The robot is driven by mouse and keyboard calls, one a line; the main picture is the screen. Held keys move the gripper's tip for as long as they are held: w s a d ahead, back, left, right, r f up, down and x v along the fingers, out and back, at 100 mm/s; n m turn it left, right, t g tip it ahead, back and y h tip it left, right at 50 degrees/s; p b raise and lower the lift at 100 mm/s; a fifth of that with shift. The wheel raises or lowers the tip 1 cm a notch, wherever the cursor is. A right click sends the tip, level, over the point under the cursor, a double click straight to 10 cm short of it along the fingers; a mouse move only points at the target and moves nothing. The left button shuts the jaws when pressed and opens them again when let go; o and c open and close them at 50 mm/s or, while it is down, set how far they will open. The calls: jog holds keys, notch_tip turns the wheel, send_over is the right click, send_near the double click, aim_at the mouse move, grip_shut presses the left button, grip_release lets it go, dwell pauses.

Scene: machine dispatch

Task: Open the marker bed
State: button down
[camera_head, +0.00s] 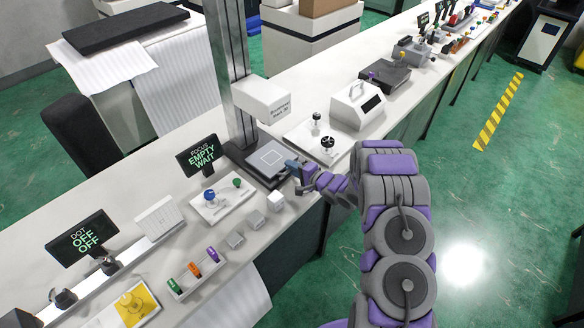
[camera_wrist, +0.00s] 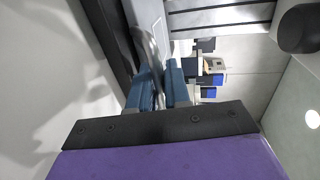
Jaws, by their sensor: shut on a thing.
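The marker bed (camera_head: 268,158) is a dark flat platform with a pale square outline, at the foot of a tall grey column. A white marker head (camera_head: 263,98) sits on the column above it. My gripper (camera_head: 293,166) is at the bed's right edge, with its blue fingers reaching in from the right. In the wrist view, the blue fingertips (camera_wrist: 158,88) close around a thin grey metal piece (camera_wrist: 152,58) at the bed's edge, which looks like its handle. The fingers partly hide this piece.
A black display (camera_head: 202,153) reading "FOCUS EMPTY WAIT" stands left of the bed. Small knobs on a white plate (camera_head: 222,203) and a white cube (camera_head: 276,201) are in front. A white box with a handle (camera_head: 358,105) stands to the right. Green floor (camera_head: 500,190) is clear.

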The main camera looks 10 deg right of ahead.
jog(key=f+p+v, duration=0.1)
jog(key=p+v, duration=0.1)
jog(key=v, duration=0.5)
jog(key=f+p+v, duration=0.2)
jog(key=p+v, duration=0.1)
jog(key=v, duration=0.3)
jog(key=shift+s+d, duration=0.35)
jog(key=shift+s, duration=0.2)
jog(key=c, duration=1.4)
grip_release()
jog(key=shift+s+d, duration=0.1)
jog(key=shift+o, duration=0.4)
jog(key=shift+d, duration=0.4)
